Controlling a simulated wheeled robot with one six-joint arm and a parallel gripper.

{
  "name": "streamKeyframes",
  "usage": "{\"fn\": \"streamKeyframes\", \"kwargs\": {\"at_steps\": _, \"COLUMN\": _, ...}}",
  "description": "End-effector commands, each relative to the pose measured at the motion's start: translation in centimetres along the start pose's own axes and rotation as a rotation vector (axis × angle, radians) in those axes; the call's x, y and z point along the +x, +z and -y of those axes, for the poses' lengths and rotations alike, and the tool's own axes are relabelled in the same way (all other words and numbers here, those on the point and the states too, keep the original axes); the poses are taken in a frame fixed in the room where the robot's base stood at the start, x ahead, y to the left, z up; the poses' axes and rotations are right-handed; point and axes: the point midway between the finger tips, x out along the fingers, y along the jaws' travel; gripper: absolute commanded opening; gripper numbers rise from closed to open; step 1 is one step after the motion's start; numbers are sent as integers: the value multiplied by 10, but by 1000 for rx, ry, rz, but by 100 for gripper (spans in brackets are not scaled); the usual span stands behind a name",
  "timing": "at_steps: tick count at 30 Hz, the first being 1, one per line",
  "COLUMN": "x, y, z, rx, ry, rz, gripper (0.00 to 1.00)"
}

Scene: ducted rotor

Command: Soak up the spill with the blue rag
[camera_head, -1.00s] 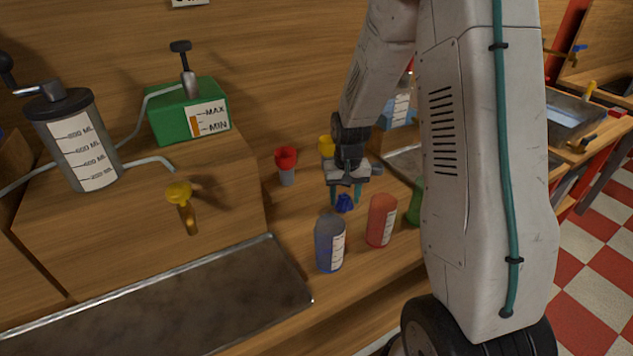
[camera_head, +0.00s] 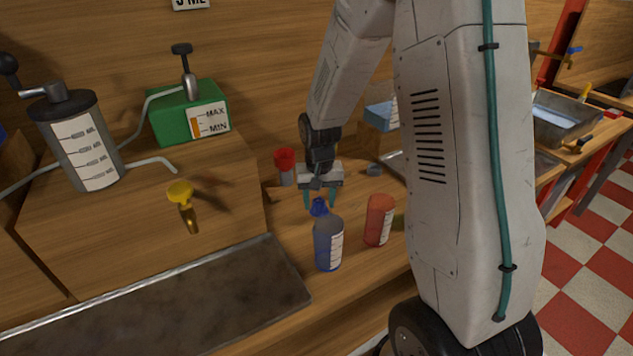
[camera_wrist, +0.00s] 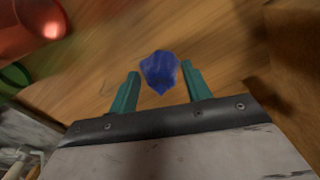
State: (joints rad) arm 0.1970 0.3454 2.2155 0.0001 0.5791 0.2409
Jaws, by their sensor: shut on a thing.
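The blue rag (camera_head: 319,207) is a small crumpled bundle between the teal fingertips of my gripper (camera_head: 320,199), behind the blue bottle. In the wrist view the rag (camera_wrist: 160,72) sits between the tips of my gripper (camera_wrist: 160,88), with wood behind it. My gripper is shut on the rag and points down over the wooden counter (camera_head: 285,222). I cannot make out a clear spill in either view.
A blue bottle (camera_head: 328,243) and a red bottle (camera_head: 379,220) stand close in front of my gripper. A red funnel cup (camera_head: 285,165) stands behind it to the left. A metal tray (camera_head: 170,310) lies at the front left. A yellow tap (camera_head: 182,195) juts from the wooden block.

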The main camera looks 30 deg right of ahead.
Motion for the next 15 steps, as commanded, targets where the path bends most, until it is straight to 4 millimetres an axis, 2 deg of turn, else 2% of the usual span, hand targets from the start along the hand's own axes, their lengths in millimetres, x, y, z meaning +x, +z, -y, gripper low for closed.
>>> {"fn": "streamKeyframes", "kwargs": {"at_steps": 15, "x": -47, "y": 0, "z": 1, "rx": -2, "ry": 0, "rz": -1, "gripper": 24}}
